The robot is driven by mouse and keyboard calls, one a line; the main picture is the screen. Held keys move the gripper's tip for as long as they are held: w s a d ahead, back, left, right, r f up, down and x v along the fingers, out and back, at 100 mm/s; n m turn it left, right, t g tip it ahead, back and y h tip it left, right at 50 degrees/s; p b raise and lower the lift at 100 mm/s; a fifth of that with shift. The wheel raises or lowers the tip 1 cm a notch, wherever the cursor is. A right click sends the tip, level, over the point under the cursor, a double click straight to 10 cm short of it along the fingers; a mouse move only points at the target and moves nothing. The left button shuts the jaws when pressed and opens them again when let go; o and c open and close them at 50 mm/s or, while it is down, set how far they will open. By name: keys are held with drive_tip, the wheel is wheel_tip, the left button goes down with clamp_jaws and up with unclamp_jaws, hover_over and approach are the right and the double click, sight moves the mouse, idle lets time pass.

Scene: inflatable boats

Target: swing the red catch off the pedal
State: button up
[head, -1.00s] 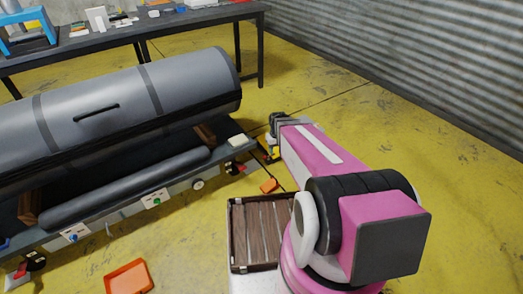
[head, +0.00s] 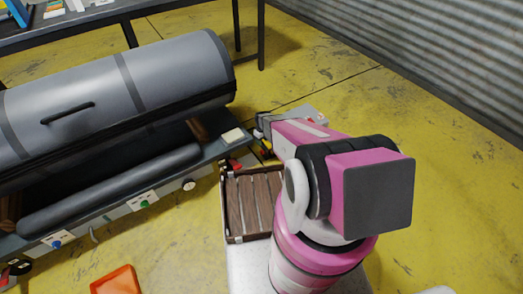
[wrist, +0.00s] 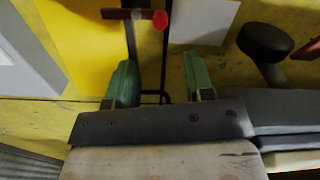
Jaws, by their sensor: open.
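In the wrist view, a red bar (wrist: 122,14) and a round red knob (wrist: 160,20) sit by thin dark rods at the top. I cannot tell which is the catch. A black round pad on a stem (wrist: 265,40), probably the pedal, is at upper right. My gripper (wrist: 160,78) is open and empty, its green fingers apart, with the rods between them and the red parts beyond the fingertips. A small red part (head: 236,164) shows at the bench's right end.
A brown slatted crate (head: 233,236) stands close to my base. An orange tray (head: 118,281) is on the yellow floor. A dark table stands behind, and a corrugated wall is at right. Floor right of my arm is mostly clear.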

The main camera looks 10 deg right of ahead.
sight(262, 151)
wheel_tip(262, 151, down, 11)
drive_tip(key=shift+r, duration=0.2)
clamp_jaws()
idle(0.3)
